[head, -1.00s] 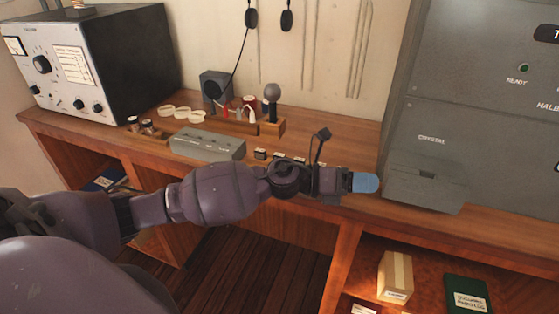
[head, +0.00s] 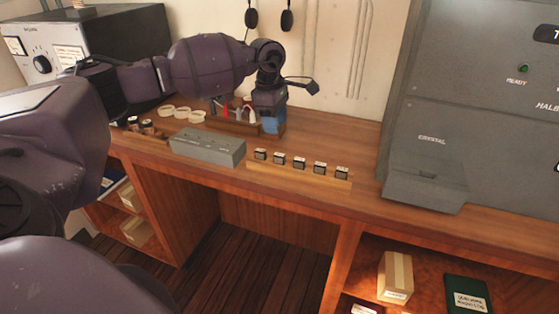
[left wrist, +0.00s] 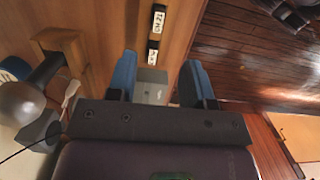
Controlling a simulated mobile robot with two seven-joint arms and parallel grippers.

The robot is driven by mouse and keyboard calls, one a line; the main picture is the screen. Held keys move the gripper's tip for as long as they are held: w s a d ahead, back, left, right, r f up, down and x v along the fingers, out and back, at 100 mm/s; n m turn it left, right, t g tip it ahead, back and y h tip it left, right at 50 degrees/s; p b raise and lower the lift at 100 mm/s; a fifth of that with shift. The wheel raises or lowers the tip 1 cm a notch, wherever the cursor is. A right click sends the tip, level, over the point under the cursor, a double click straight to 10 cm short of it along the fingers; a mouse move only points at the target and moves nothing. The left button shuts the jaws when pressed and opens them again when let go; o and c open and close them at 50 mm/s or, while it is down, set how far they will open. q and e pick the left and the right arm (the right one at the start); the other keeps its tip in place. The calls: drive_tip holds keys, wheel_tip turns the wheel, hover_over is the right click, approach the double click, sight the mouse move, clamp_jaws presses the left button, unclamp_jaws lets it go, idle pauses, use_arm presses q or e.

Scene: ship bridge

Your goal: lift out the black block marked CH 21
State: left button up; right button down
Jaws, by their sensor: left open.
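Several small black blocks with white labels stand in a row in a low wooden rack (head: 300,177) on the desk. Their labels are too small to read in the head view. In the left wrist view, a block (left wrist: 157,18) near the top edge bears a label that seems to read CH 21. Another block (left wrist: 152,52) is closer to my fingers, its label unclear. My left gripper (head: 270,125) points down, open and empty, behind and above the left end of the row. Its blue fingers (left wrist: 160,65) show in the wrist view, apart from the blocks. My right gripper is not in view.
A grey box (head: 207,145) sits left of the rack. A wooden holder (head: 230,125) with small tools stands behind it. A grey cabinet (head: 430,120) with a crystal ledge (head: 425,190) stands to the right. Bare desk lies between rack and cabinet.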

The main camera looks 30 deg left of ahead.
use_arm(q)
hover_over(279, 155)
wheel_tip(279, 155, down, 5)
drive_tip(key=shift+s+a+f, duration=0.1)
drive_tip(key=shift+a, duration=0.05)
drive_tip(key=shift+w+f+p, duration=0.2)
drive_tip(key=shift+f+p, duration=0.1)
drive_tip(key=shift+f, duration=2.35)
clamp_jaws()
